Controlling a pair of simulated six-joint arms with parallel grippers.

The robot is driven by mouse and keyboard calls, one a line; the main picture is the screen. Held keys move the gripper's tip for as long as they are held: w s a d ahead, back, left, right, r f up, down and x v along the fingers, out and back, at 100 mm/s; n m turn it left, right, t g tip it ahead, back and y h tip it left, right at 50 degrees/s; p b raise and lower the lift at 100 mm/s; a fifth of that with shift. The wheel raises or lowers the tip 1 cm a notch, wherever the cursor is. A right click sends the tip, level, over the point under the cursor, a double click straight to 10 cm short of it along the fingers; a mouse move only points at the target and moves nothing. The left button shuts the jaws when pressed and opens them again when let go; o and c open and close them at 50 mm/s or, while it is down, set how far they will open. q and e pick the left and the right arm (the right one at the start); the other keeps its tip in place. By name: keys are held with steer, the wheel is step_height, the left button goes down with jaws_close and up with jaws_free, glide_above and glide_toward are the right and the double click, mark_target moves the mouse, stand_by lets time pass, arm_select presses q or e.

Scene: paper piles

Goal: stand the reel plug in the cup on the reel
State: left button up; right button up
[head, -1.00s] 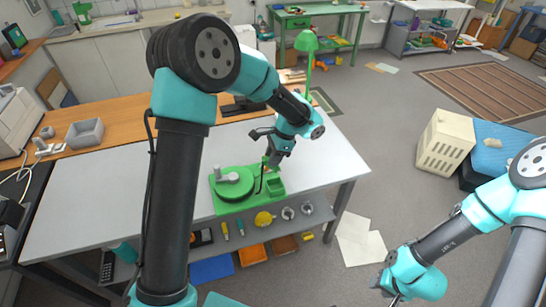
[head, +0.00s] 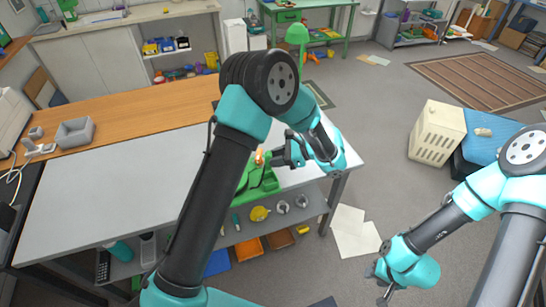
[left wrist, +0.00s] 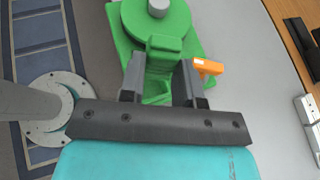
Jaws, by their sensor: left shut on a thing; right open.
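The green reel (head: 262,180) lies at the front edge of the table, partly hidden behind my left arm. The left wrist view shows its round drum (left wrist: 125,18) with a grey knob and a green box-like part between and beyond my fingers; I cannot tell whether this is the cup. My right gripper (head: 380,283) is open, away from the table over the floor.
The grey tabletop (head: 100,180) is clear left of my left arm. A grey tray (head: 76,133) stands at the back left. A cream crate (head: 436,133) stands to the right.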

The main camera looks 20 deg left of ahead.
arm_select(q)
steer(key=shift+f, duration=0.1)
stand_by(0.3)
steer(key=shift+f, duration=3.3)
steer(key=shift+f, duration=0.55)
steer(key=o, duration=1)
steer(key=shift+o, duration=0.2)
steer(key=v, duration=1.7)
steer(key=shift+r, duration=0.15)
steer(key=shift+d, duration=0.1)
